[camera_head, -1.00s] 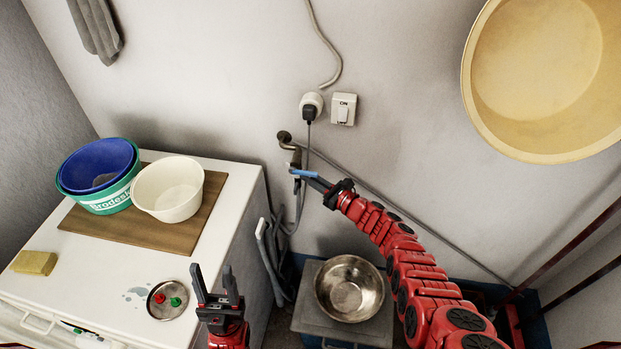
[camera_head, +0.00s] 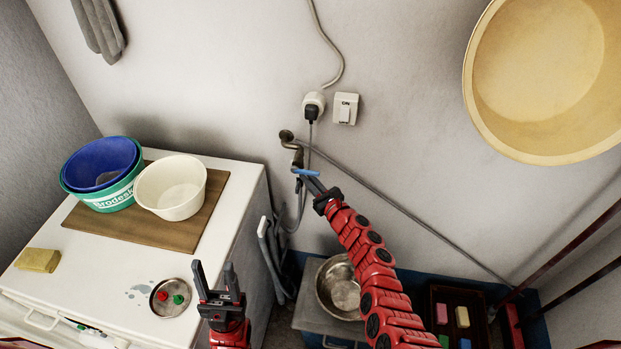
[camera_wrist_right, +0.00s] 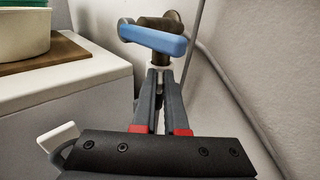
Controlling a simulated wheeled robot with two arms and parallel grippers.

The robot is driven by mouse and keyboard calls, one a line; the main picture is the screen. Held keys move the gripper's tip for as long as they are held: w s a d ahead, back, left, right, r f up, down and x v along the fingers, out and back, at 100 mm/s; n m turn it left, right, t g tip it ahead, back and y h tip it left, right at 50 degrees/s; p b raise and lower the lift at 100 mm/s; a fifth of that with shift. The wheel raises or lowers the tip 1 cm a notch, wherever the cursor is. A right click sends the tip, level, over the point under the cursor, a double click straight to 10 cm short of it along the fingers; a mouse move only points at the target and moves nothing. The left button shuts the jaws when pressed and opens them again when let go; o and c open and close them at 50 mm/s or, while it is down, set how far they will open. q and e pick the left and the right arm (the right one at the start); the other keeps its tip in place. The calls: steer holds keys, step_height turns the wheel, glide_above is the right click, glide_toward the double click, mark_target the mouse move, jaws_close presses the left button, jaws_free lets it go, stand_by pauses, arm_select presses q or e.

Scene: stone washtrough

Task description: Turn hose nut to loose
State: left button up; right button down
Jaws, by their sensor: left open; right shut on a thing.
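The tap on the wall has a blue handle (camera_head: 306,171) and a brass body; the handle also shows in the right wrist view (camera_wrist_right: 152,39). My right gripper (camera_head: 308,180) reaches in from the lower right, its fingertips (camera_wrist_right: 160,76) just below the handle at the tap's outlet. They are shut on the hose nut, which is mostly hidden between them. A grey hose (camera_head: 300,213) hangs below the tap. My left gripper (camera_head: 213,270) is open and empty, pointing up in front of the white cabinet's right side.
A metal bowl (camera_head: 340,290) sits on a grey box below the tap. The white cabinet (camera_head: 110,268) carries basins, a sponge and a small dish (camera_head: 171,297). A socket with plug (camera_head: 313,108) is above the tap. A large yellow basin (camera_head: 545,70) hangs at right.

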steer(key=a+m+h+b, duration=0.2)
steer(key=m+h+b, duration=0.2)
steer(key=b, duration=0.7)
steer(key=a+m+h+b, duration=0.2)
steer(key=m+h+b, duration=0.2)
steer(key=h+b, duration=0.5)
steer(key=a+m+h+b, duration=0.1)
steer(key=m+h+b, duration=0.4)
steer(key=b, duration=0.8)
steer(key=shift+s+a+h+b, duration=0.1)
steer(key=shift+a+h+b, duration=0.3)
steer(key=shift+h, duration=0.4)
steer(key=shift+f+m+h, duration=0.1)
steer(key=shift+m+h, duration=0.2)
steer(key=shift+h, duration=0.1)
steer(key=c, duration=1)
jaws_free()
steer(key=shift+o, duration=0.2)
steer(key=shift+d+y, duration=0.1)
steer(key=shift+y, duration=0.2)
